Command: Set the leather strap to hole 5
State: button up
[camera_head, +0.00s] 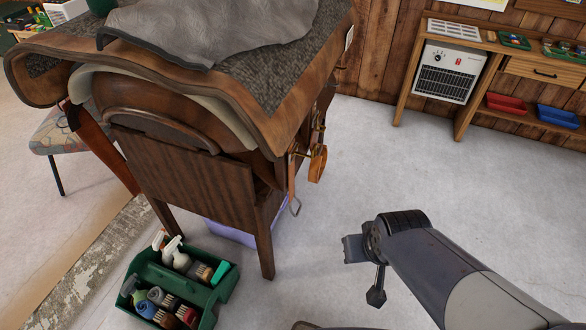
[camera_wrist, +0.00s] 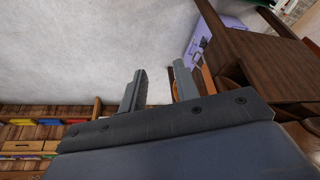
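The saddle (camera_head: 180,75) sits on a dark wooden stand (camera_head: 190,178). Tan leather strap pieces hang at its right side: a looped orange-tan strap (camera_head: 318,163) and a narrower strap (camera_head: 291,178) with a metal ring or buckle (camera_head: 295,206) at its lower end. The strap's holes are too small to make out. My gripper (camera_head: 362,272) is open in the head view, to the right of and below the hanging straps, apart from them. In the wrist view its fingers (camera_wrist: 160,88) stand apart, with a sliver of orange-tan (camera_wrist: 174,91) visible beyond them.
A green caddy (camera_head: 212,300) of bottles and brushes stands on the floor at lower left. A purple box (camera_head: 232,233) is under the stand. A wooden bench (camera_head: 463,118) with a heater (camera_head: 448,72) and red and blue trays is at upper right. The floor between is clear.

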jog(key=w+f+m+t+y+b, duration=0.1)
jog(key=w+f+m+t+b, duration=0.15)
jog(key=w+f+b, duration=0.6)
jog(key=w+f+m+t+b, duration=0.25)
jog(key=w+f+b, duration=0.2)
jog(key=w, duration=0.75)
jog(key=w+a+f+m+y+b, duration=0.1)
jog(key=w+a+f+y+b, duration=0.2)
jog(key=f, duration=0.4)
jog(key=w+a+f+m+y+b, duration=0.1)
jog(key=a+f+m+y+b, duration=0.1)
jog(key=f+y+b, duration=0.3)
jog(key=w+a+f+m+y+b, duration=0.1)
jog(key=w+a+f+y+b, duration=0.2)
jog(key=f, duration=0.5)
jog(key=b+x, duration=0.3)
jog(key=x, duration=0.6)
jog(key=shift+w+a+t+h+b, duration=0.2)
jog(key=shift+a+t+h+b, duration=0.1)
jog(key=shift+a+t+b, duration=0.1)
jog(key=shift+r, duration=0.1)
grip_shut()
